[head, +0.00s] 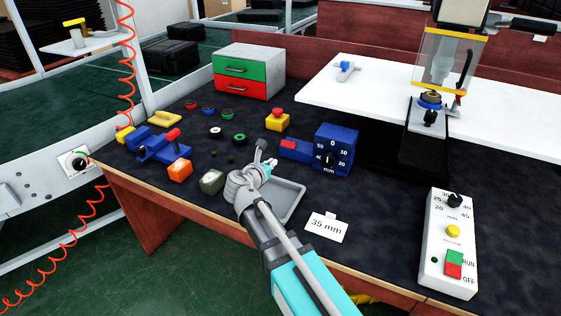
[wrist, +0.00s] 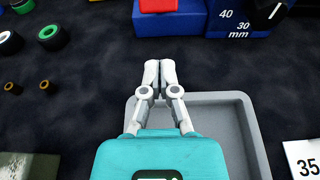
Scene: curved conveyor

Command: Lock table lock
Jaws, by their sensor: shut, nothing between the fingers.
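My gripper (head: 264,158) is shut and empty above the dark table top, over the far edge of a grey tray (head: 290,199). In the wrist view its fingertips (wrist: 159,70) touch each other just beyond the tray rim (wrist: 190,98). I cannot tell for sure which part is the table lock. A blue block with a red top (head: 295,147) joins a blue dial box marked in mm (head: 336,150), ahead and to the right of my gripper. A blue fixture with a red-tipped lever (head: 165,144) stands at the left, away from my gripper.
Several rings and small bushings (head: 215,133) lie left of my gripper. An orange block (head: 179,170), a yellow box with a red button (head: 277,119) and a drawer cabinet (head: 248,70) stand around. A "35 mm" card (head: 326,227) and a control box (head: 449,240) are at the right.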

